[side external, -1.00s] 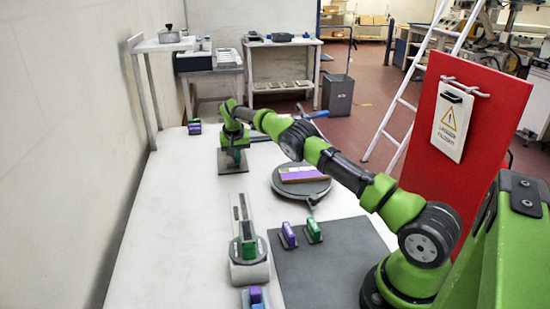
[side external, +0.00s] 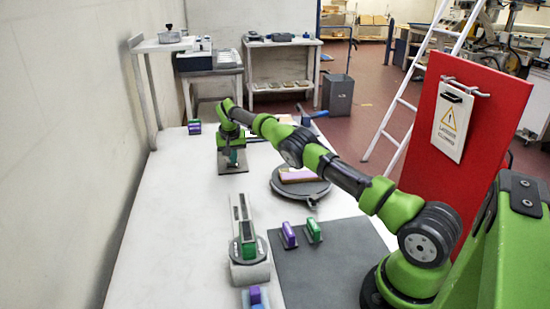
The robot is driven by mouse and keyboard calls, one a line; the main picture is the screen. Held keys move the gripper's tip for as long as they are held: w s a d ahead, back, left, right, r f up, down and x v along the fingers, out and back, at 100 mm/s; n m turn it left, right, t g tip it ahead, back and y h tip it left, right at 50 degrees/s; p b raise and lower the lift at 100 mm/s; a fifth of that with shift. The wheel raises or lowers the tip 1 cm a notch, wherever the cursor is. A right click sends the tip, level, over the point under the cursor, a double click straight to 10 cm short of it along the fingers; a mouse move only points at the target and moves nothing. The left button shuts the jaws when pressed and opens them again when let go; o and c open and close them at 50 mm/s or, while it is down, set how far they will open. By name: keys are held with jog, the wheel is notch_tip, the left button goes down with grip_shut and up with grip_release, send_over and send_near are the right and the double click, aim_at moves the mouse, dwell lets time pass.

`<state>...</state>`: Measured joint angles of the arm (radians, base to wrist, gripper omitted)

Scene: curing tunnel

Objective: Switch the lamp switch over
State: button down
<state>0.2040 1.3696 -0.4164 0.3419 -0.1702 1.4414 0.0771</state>
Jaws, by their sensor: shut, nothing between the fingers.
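My gripper (side external: 232,163) points down at the far end of the white table, over a dark grey plate (side external: 234,171). Its fingers are small here and look closed, with nothing seen between them. A small teal-green part shows at the fingertips, on or just above the plate. It may be the lamp switch, but I cannot tell its shape, its position or whether the fingers touch it.
A round dark turntable (side external: 313,189) carrying a block (side external: 299,175) lies right of my gripper. Nearer stand a grey slotted device (side external: 249,273) and purple (side external: 289,235) and green (side external: 314,231) pieces on a dark mat (side external: 330,270).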

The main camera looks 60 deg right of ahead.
jog(key=shift+r, duration=0.1)
jog(key=shift+r, duration=0.3)
jog(key=s+r, duration=0.3)
jog(key=r, duration=0.9)
jog(key=shift+s+a+r, duration=0.15)
jog(key=shift+s+r, duration=0.15)
jog(key=shift+s, duration=0.05)
jog(key=s+a+r+n+t+y, duration=0.1)
jog(key=s+a+r, duration=0.2)
jog(key=s+a, duration=0.5)
jog(key=s+a+r+n+t+y, duration=0.2)
jog(key=s+a, duration=0.6)
jog(key=s, duration=0.8)
jog(key=s+a+r+n+t+y, duration=0.1)
jog(key=s+a+r, duration=0.3)
jog(key=s+a, duration=0.4)
jog(key=s+n+t, duration=0.1)
jog(key=s, duration=0.3)
jog(key=shift+y, duration=0.3)
